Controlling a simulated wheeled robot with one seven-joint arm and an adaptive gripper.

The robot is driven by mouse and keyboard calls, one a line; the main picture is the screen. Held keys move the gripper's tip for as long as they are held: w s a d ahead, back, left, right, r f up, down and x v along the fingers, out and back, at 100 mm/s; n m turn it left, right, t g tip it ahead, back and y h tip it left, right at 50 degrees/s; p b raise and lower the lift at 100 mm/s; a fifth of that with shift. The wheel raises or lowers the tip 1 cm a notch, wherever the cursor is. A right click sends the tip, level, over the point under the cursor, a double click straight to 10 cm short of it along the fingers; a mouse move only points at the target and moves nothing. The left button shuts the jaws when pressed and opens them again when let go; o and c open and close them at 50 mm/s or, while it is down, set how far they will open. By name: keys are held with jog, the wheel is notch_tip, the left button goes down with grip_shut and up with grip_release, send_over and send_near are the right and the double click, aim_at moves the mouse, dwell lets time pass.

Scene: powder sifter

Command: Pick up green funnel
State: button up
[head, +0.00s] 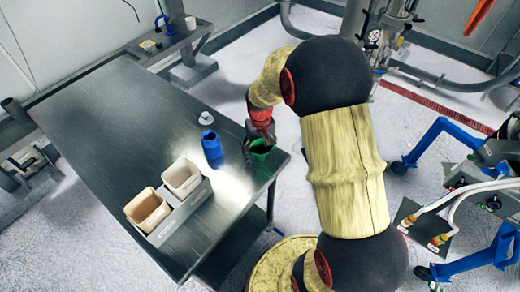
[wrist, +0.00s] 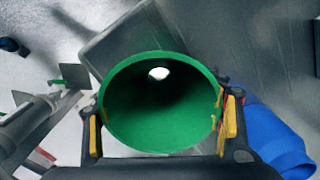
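The green funnel (head: 261,148) is by the table's right corner in the head view, with my gripper (head: 262,130) right at it. In the wrist view the funnel (wrist: 160,125) shows its wide round mouth toward the camera, with a small bright hole at its far end. The yellow-padded fingers of my gripper (wrist: 162,122) flank the funnel closely on both sides and appear shut on it. Its lower end is hidden, so I cannot tell whether it touches the table.
On the metal table (head: 110,120) stand a blue container (head: 211,146), a small white piece (head: 206,118) and a grey holder (head: 190,208) with two bins, one white (head: 182,177) and one tan (head: 147,209). The blue container is close to the funnel. The table's left half is clear.

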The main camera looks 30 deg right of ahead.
jog(key=c, duration=0.6)
jog(key=shift+c, duration=0.3)
jog(key=shift+r, duration=0.1)
